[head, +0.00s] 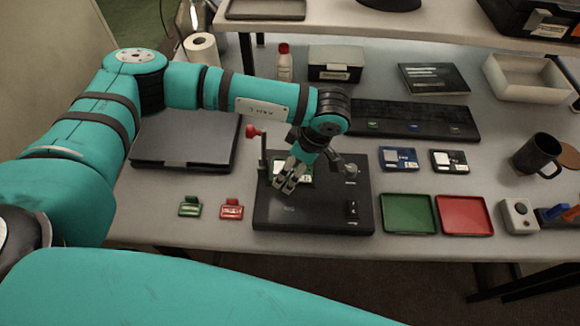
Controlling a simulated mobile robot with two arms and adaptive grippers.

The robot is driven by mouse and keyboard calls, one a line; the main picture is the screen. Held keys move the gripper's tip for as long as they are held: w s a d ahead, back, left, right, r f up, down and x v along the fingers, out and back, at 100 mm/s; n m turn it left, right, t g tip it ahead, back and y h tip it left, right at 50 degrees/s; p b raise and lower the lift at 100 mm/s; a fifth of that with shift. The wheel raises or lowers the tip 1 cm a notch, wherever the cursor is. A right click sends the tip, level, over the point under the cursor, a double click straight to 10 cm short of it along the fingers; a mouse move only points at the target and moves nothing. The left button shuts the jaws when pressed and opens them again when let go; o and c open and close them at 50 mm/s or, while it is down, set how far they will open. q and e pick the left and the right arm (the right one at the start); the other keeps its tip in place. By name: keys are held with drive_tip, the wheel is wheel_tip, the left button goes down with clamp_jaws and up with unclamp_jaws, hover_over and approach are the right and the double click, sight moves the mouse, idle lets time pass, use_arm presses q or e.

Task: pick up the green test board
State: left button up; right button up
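The green test board (307,174) lies on the black test fixture (275,219), partly hidden behind my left gripper. My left gripper (284,186) points down over the board, its fingertips at the board's left front side. The two fingers show with a small gap between them. I cannot tell whether they touch the board or hold anything. My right gripper is out of view.
A red-knobbed lever (256,133) stands at the fixture's back left. A green tray (408,214) and a red tray (465,215) lie to the right. Blue (399,158) and black (450,161) boards lie behind them. A dark mug (538,155) stands far right.

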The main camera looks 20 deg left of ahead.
use_arm(q)
drive_tip(key=shift+s, duration=0.1)
drive_tip(key=c, duration=1.3)
drive_tip(key=shift+c, duration=0.4)
